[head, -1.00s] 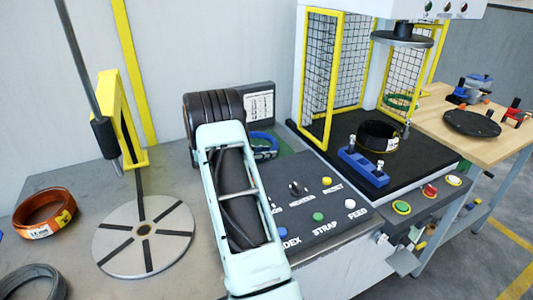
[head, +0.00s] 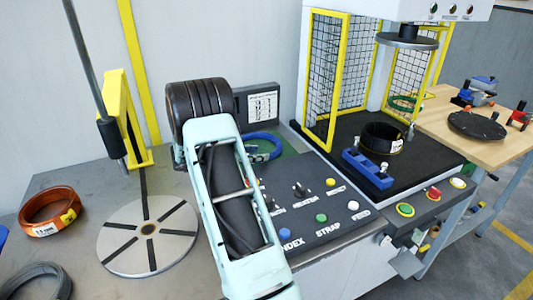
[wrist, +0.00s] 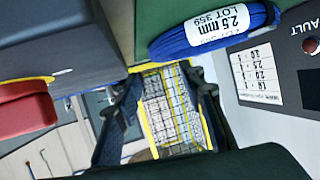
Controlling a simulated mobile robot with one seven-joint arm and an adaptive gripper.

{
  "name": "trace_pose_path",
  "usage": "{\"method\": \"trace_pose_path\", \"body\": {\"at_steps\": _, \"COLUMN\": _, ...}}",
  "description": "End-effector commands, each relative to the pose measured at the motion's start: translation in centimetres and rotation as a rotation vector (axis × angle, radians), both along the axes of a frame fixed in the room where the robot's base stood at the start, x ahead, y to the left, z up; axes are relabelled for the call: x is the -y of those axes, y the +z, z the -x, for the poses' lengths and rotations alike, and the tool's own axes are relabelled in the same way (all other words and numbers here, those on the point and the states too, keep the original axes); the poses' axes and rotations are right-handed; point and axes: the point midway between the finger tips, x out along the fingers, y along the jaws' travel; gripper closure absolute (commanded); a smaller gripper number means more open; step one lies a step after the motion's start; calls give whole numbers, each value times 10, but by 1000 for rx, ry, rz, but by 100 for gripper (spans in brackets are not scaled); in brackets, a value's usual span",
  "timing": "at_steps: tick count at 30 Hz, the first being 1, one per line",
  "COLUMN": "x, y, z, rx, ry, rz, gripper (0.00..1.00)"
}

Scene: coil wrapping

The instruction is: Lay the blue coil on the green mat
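The blue coil (head: 276,147) lies behind my forearm in the head view, partly hidden by it. It also shows at the top of the wrist view (wrist: 200,38), with a white 2.5 mm label. The green mat (head: 290,151) shows around the coil's right side, and as a green surface beside the coil in the wrist view (wrist: 165,14). The coil appears to rest on it, though its far side is hidden. My gripper (wrist: 165,115) has its dark fingers spread, with nothing between them and the coil outside them. The head view hides the gripper behind my arm.
A control panel (head: 310,210) with buttons and a sign (head: 262,107) stand close to the mat. A yellow-framed mesh cage (head: 325,80) rises to the right, with a black coil (head: 380,140) inside. A round turntable (head: 148,250) and an orange coil (head: 45,212) are left.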

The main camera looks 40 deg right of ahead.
Motion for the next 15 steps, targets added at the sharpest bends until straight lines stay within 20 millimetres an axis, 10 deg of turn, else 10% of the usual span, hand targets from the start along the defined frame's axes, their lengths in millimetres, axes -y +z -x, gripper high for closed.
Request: {"method": "trace_pose_path", "body": {"at_steps": 15, "x": -46, "y": 19, "z": 0, "rx": -1, "ry": -1, "rz": 0, "gripper": 63}}
